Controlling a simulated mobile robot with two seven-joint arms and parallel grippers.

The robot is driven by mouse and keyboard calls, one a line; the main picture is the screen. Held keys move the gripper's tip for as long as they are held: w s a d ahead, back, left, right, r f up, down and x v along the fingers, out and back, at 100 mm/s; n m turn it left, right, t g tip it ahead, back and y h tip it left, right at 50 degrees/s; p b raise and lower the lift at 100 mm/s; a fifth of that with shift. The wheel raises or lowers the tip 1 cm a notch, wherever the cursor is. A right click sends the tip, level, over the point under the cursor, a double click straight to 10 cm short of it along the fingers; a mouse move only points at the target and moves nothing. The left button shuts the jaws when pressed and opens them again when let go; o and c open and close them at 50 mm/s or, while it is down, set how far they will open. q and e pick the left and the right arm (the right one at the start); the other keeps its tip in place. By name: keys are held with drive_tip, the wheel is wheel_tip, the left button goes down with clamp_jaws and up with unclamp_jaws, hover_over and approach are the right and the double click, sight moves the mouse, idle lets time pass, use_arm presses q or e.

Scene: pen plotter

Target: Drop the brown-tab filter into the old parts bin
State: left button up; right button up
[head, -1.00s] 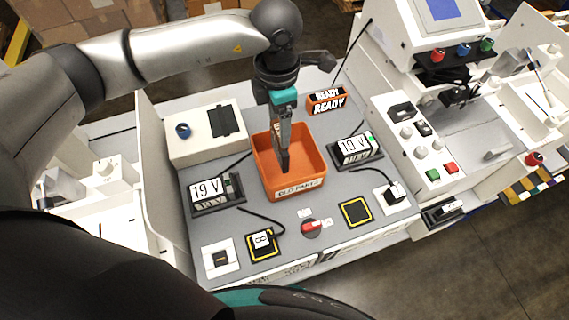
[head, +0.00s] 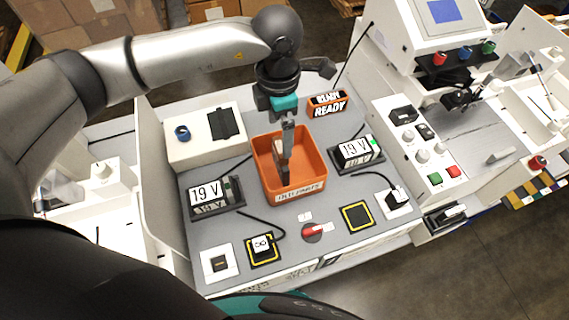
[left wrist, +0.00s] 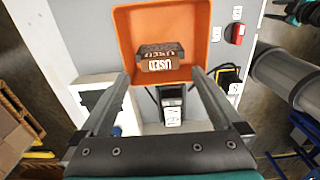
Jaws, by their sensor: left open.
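A dark brown block marked USED (left wrist: 160,58), which looks like the filter, lies inside the orange old parts bin (left wrist: 195,25). I cannot make out its tab separately. In the head view the bin (head: 300,194) stands in the middle of the grey panel, and the block is mostly hidden by my fingers. My left gripper (head: 284,172) points down into the bin from above. In the left wrist view its two fingers (left wrist: 162,78) are spread apart with nothing held between them, and the block lies beyond the tips. My right gripper is not seen.
Two 19 V displays (head: 212,197) (head: 356,152) flank the bin. A white box (head: 203,150) stands behind left and a READY sign (head: 328,104) behind right. A red knob (head: 313,231) and yellow-framed pads (head: 357,216) lie in front. A white machine (head: 430,60) stands right.

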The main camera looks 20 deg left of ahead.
use_arm(q)
wheel_tip(320, 180, up, 15)
drive_tip(key=b, duration=0.1)
drive_tip(key=shift+b, duration=0.4)
drive_tip(key=shift+s+f, duration=0.1)
